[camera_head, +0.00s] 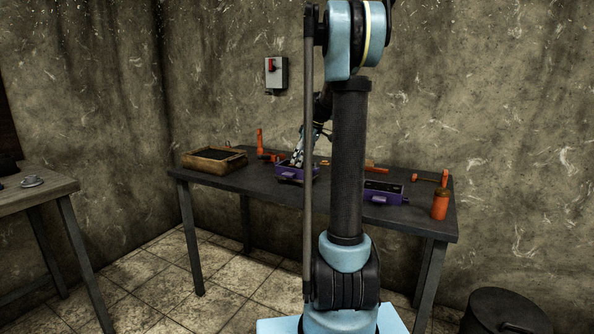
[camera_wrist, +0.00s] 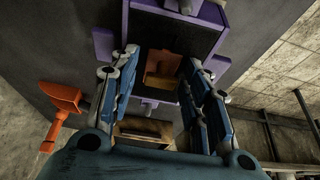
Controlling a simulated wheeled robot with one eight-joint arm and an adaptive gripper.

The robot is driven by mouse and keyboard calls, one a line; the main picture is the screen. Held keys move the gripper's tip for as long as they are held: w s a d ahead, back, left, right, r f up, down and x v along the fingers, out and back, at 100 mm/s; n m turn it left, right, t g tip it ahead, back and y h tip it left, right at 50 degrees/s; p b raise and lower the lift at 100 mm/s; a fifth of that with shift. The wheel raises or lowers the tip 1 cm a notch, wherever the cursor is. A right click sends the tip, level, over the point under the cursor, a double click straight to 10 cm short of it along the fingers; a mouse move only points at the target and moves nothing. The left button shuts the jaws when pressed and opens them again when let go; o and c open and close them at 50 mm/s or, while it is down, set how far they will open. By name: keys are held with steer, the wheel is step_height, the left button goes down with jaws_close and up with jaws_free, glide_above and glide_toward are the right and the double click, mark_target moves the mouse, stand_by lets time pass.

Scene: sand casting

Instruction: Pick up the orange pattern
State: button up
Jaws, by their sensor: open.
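An orange-brown block, which looks like the orange pattern (camera_wrist: 163,80), lies inside a purple open frame (camera_wrist: 137,6) in the wrist view. My gripper (camera_wrist: 160,62) is open, its two blue fingers to the left and right of the block, with space between. I cannot tell whether the fingers touch the block. In the head view my gripper (camera_head: 299,157) is low over the left purple frame (camera_head: 290,174) on the dark table. The pattern cannot be made out there, and my arm covers part of the table.
On the dark table (camera_head: 240,181) stand a wooden box of dark material (camera_head: 201,164), a second purple frame (camera_head: 397,198), an orange bottle (camera_head: 440,206) and orange tools. An orange tool (camera_wrist: 62,98) lies left of my fingers in the wrist view. A side table (camera_head: 40,193) is at left.

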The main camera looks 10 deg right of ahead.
steer(key=shift+x, duration=0.85)
steer(key=c, duration=0.6)
steer(key=shift+o, duration=0.2)
steer(key=shift+r, duration=0.1)
